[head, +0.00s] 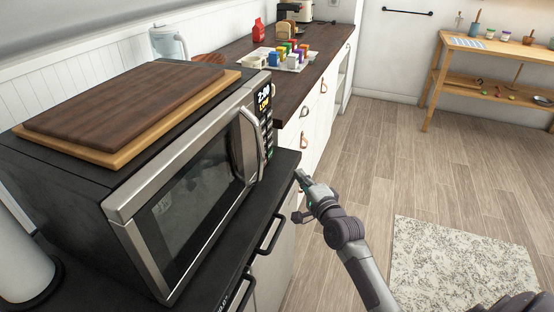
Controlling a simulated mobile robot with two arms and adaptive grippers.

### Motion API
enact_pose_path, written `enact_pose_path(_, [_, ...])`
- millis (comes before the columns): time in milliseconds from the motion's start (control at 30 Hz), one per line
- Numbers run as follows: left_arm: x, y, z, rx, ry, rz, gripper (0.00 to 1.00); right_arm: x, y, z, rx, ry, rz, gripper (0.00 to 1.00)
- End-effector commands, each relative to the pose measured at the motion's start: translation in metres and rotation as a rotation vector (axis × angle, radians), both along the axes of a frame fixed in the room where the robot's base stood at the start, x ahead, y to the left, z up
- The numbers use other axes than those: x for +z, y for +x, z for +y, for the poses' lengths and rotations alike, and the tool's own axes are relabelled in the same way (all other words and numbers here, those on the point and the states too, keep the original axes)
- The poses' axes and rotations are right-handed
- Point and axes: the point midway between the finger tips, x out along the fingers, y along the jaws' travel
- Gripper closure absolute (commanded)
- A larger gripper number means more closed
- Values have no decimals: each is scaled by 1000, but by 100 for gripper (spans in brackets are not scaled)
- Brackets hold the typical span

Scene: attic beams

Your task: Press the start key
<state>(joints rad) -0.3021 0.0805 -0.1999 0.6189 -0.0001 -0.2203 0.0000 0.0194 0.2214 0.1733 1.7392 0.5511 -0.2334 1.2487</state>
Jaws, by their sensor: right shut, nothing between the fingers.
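A microwave (125,205) stands on the dark counter with its glass door shut. Its narrow control panel (265,122) is at the right end of the front, with a lit display (264,97) and a column of small dark keys below it. A small green key (270,154) shows low on the panel; I cannot read its label. My right gripper (299,178) is shut and empty, in front of the counter edge, below and to the right of the panel and apart from it. My left gripper is not in view.
Two wooden boards (130,105) lie stacked on the microwave. A further counter (325,45) holds a tray (296,66) of colourful items. A wooden shelf table (490,55) stands at the back right. The floor (400,150) right of the counters is open, with a rug (460,262).

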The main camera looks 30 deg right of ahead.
Motion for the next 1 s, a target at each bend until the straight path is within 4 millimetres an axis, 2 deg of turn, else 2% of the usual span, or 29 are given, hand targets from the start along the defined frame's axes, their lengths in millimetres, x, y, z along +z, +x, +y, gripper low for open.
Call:
enact_pose_path(100, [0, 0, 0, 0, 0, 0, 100, 1, 28, -2, 0, 0, -1, 100])
enact_pose_path(333, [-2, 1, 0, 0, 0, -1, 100, 1, 76, -5, -1, -2, -1, 100])
enact_pose_path(400, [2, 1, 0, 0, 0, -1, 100, 1, 84, 5, 1, 3, 0, 100])
enact_pose_path(633, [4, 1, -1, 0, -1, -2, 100, 1, 101, 21, 0, 2, -1, 100])
enact_pose_path(1000, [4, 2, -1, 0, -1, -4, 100, 0, 103, 23, 0, -1, 0, 100])
